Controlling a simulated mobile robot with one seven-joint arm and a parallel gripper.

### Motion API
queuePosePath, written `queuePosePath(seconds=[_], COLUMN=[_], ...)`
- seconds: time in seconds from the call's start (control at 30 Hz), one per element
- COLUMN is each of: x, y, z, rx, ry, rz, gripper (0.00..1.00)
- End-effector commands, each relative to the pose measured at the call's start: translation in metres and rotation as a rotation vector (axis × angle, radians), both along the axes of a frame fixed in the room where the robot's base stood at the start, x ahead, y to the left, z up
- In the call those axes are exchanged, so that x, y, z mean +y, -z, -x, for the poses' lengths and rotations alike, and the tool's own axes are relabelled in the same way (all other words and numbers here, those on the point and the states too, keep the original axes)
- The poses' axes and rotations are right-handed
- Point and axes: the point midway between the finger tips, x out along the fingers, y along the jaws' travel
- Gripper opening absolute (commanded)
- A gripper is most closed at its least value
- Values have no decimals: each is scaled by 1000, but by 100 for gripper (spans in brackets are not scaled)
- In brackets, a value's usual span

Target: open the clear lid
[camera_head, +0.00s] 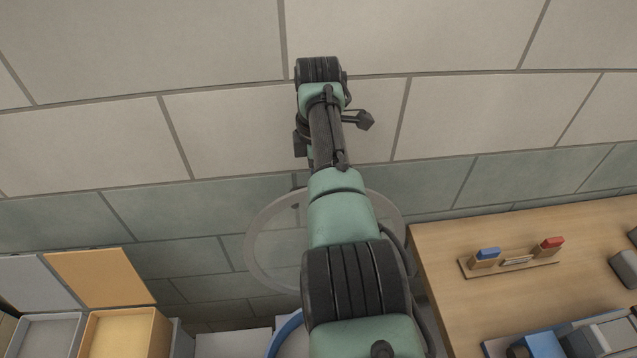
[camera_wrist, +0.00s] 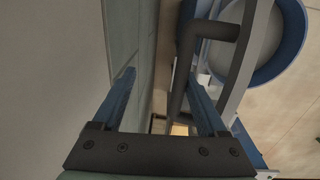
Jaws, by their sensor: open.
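The clear lid (camera_head: 263,243) is a round see-through disc with a pale rim, partly hidden behind my arm in the head view. It appears raised and tilted, away from the blue-rimmed round container (camera_head: 284,335) below it. In the wrist view the lid's grey rim (camera_wrist: 246,60) runs beside a dark bar handle (camera_wrist: 210,29). My gripper (camera_wrist: 162,76) is open, with two blue fingers. The handle's bar reaches down between the fingers, close to the right one; contact cannot be told. The blue container (camera_wrist: 292,40) also shows at the upper right.
A wooden table (camera_head: 440,250) on the right bears a small rack (camera_head: 510,262) with blue and red pieces. Open grey (camera_head: 50,325) and orange (camera_head: 125,315) boxes stand at lower left. A tiled wall (camera_head: 150,60) rises behind, close to the gripper's left side in the wrist view.

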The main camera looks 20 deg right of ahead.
Motion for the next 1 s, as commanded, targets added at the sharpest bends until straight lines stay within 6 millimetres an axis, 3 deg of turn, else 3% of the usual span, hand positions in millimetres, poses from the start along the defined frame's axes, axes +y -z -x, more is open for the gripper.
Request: queuePosePath(seconds=[0.8,1.0], x=[-1,-1], y=[-1,-17], z=[-3,-3], rx=[-13,-20], ry=[0,0], rz=[4,6], gripper=[49,49])
